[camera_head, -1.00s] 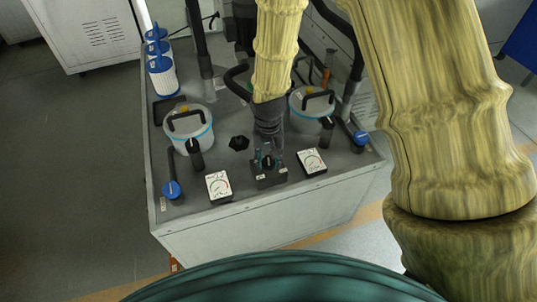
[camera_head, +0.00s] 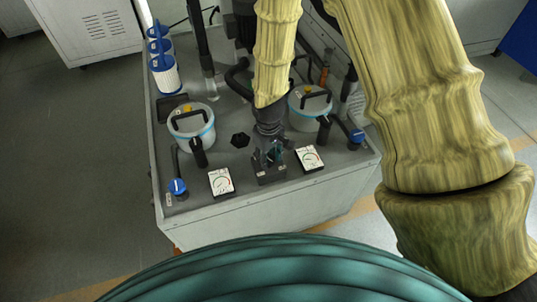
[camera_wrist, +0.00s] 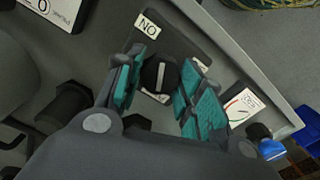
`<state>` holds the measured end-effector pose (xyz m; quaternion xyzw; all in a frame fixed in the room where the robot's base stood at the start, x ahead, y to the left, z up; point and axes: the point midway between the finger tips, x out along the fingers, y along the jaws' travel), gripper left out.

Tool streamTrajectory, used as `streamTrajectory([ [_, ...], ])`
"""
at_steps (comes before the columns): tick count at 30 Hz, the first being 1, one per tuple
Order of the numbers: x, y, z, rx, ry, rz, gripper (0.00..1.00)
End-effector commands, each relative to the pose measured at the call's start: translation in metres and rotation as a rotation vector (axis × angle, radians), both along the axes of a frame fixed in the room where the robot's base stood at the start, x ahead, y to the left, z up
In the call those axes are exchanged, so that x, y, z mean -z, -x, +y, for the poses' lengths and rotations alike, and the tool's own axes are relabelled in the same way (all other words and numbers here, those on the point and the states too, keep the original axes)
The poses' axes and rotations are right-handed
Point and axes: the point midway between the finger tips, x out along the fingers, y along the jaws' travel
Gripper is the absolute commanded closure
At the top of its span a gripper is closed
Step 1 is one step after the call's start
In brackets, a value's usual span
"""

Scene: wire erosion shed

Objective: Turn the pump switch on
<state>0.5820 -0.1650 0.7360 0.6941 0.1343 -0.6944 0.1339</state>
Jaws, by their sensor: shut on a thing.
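The pump switch is a round black knob (camera_wrist: 160,75) with a pale pointer line, on a dark switch box (camera_head: 270,176) at the front edge of the grey cabinet top. In the wrist view the pointer line runs nearly up and down the picture. A white label (camera_wrist: 148,23) beside the knob reads ON, upside down; another label is partly hidden by the knob. My gripper (camera_head: 268,156) reaches down over the box. Its teal-padded fingers (camera_wrist: 163,88) stand on either side of the knob, shut on it. In the head view the fingers largely hide the knob.
White dial gauges (camera_head: 221,181) and (camera_head: 309,158) flank the switch box. Lidded canisters with black handles (camera_head: 191,126) and (camera_head: 309,108) stand behind. Blue-ended valves (camera_head: 178,187) and (camera_head: 357,136) sit near the cabinet's front corners. Blue-and-white filters (camera_head: 165,75) stand at the back left.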

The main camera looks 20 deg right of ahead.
Motion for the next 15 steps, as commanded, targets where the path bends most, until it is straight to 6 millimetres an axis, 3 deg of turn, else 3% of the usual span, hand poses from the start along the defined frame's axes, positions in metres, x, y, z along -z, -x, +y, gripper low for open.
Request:
streamTrajectory([
  [15,-0.0004,-0.0009,0.0000,-0.035,-0.001,-0.002,0.86],
])
